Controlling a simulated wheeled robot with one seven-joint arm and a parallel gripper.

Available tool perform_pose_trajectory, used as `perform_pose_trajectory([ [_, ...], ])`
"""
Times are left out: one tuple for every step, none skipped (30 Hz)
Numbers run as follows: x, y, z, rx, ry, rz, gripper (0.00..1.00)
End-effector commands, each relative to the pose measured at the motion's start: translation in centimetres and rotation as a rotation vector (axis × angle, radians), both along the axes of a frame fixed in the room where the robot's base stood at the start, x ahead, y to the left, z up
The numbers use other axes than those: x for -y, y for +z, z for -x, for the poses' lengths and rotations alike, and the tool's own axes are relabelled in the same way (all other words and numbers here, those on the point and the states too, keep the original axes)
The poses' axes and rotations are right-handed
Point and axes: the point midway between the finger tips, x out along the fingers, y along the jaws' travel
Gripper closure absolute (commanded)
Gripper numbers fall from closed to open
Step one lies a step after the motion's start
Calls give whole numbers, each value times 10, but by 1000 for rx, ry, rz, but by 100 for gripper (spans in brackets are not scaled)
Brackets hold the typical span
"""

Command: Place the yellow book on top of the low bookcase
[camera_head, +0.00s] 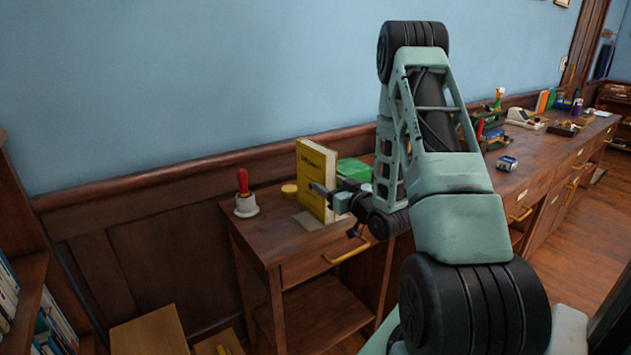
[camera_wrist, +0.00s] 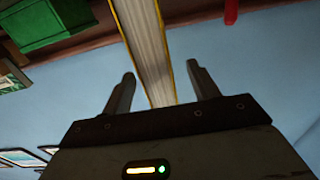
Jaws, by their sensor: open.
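The yellow book (camera_head: 315,172) stands upright on a small wooden desk (camera_head: 270,240) against the blue wall. In the wrist view, the book (camera_wrist: 147,40) shows edge-on, pale pages between yellow covers, reaching between the two open fingers (camera_wrist: 160,73). A gap shows on both sides of it. A light wooden top (camera_head: 148,333) at the lower left may be the low bookcase; its front is cut off by the frame.
A red-handled bell (camera_head: 245,198) and a small yellow tin (camera_head: 289,191) stand left of the book. A green box (camera_head: 353,171) is behind my gripper, also in the wrist view (camera_wrist: 42,22). A bookcase with books (camera_head: 22,300) stands at the left edge.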

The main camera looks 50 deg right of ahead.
Motion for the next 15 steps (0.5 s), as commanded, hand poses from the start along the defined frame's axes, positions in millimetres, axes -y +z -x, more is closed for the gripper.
perform_pose_trajectory([
  [1, 1, -4, 0, 1, 0, 40],
  [1, 0, -6, 0, 1, -1, 40],
  [1, 0, -7, 0, 1, -1, 40],
  [2, 0, -9, 0, 1, -1, 40],
  [3, 0, -11, 0, 1, -1, 40],
  [4, 1, -14, 1, 1, 0, 40],
  [5, 1, -17, 2, 1, 0, 40],
  [7, 2, -21, 1, 0, 0, 40],
  [9, 2, -27, 1, 1, 1, 40],
  [11, 1, -31, 1, 1, 1, 40],
  [13, 1, -36, 2, 2, 1, 40],
  [14, 1, -42, 1, 2, 1, 40],
  [15, 1, -46, 2, 2, 1, 40],
  [16, 1, -49, 2, 2, 1, 40],
  [17, 0, -52, 1, 1, 1, 40],
])
